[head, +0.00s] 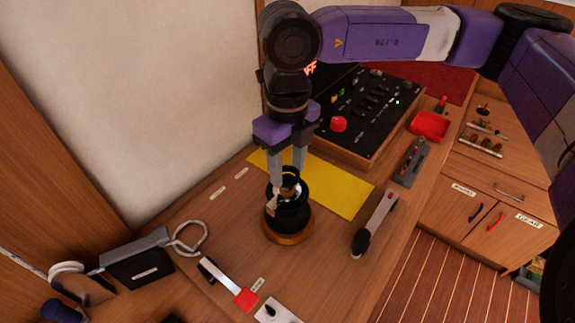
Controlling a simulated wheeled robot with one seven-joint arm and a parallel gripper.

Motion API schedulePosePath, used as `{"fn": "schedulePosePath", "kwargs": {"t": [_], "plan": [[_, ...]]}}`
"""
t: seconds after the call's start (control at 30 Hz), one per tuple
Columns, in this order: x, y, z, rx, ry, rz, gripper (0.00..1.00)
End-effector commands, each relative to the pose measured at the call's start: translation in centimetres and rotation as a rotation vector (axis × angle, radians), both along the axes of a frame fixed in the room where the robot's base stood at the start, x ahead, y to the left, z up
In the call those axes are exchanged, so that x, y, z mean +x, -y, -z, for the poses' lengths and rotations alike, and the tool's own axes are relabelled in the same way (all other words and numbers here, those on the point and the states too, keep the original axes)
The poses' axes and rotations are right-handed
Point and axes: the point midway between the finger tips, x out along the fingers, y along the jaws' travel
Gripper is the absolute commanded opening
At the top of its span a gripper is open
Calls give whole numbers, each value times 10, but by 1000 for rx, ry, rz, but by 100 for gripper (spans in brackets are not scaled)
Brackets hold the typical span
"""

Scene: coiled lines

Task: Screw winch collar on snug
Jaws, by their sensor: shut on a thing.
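The fingers are shut on a dark ring-shaped part at the winch top, which I take to be the winch collar (290,174). A small yellowish band shows between the fingers. The fingers partly hide the collar and the winch top, so I cannot tell how closely the collar sits.
A yellow mat (335,188) lies behind and right of the winch. A black control panel (365,105) with a red knob stands behind it. A winch-like handle (376,222) lies at the right. A red-ended lever (229,283) and a metal ring (190,238) are at front left.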

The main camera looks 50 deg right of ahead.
Motion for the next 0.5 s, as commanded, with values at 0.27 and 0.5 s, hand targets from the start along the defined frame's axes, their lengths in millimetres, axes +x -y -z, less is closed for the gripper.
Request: {"fn": "schedulePosePath", "kwargs": {"t": [0.27,0.5], "plan": [[0,0,7,0,0,0,4],[0,0,12,0,0,0,4]]}}
